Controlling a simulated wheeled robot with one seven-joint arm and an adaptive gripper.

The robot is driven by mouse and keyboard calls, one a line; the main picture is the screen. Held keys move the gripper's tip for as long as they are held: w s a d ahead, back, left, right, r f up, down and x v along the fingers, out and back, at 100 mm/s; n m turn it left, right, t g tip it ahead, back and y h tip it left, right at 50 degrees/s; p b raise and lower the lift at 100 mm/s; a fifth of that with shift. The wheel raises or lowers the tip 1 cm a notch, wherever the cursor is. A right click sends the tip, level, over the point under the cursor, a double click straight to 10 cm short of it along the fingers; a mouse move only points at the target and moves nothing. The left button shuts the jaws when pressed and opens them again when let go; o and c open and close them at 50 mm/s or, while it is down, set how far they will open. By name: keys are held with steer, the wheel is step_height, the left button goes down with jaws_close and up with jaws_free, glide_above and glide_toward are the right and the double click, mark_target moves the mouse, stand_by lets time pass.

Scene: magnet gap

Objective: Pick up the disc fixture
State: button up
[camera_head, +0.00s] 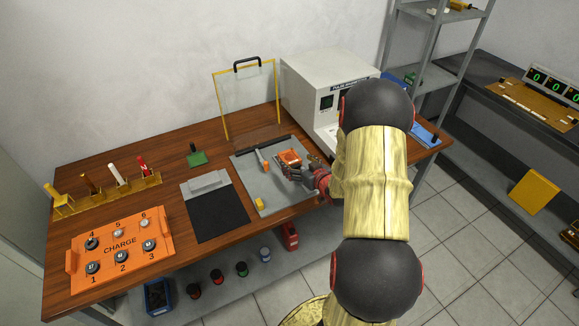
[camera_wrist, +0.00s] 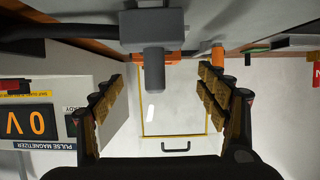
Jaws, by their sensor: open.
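An orange block (camera_head: 290,157), which looks like the disc fixture, sits on the grey plate (camera_head: 276,203) on the wooden bench. My gripper (camera_head: 297,172) is right beside it on its near right side and partly hides it. In the wrist view, which is upside down, my gripper (camera_wrist: 158,100) is open, with its fingers spread wide. A grey block with a grey round post (camera_wrist: 154,70) shows ahead between the fingers, with orange parts (camera_wrist: 180,61) behind it. I see no finger touching the post. Whether the grey post belongs to the orange block is unclear.
A clear, yellow-edged screen (camera_head: 246,98) stands behind the plate. The pulse magnetizer (camera_head: 312,75) stands at the back right. An orange CHARGE tray (camera_head: 120,268), a dark mat (camera_head: 217,212) and a green block with a black handle (camera_head: 196,157) lie left. A yellow piece (camera_head: 259,204) lies on the plate.

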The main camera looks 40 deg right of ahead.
mark_target(290, 158)
steer(key=b+x, duration=0.1)
steer(key=x, duration=0.2)
steer(key=f+b+x, duration=0.1)
steer(key=x, duration=0.2)
steer(key=shift+s+d+r, duration=0.1)
steer(key=shift+s+d, duration=0.05)
steer(key=shift+s, duration=0.1)
steer(key=shift+w+d, duration=0.15)
steer(key=shift+w, duration=0.25)
steer(key=shift+c, duration=0.7)
steer(key=c, duration=1.5)
steer(key=shift+c, duration=0.7)
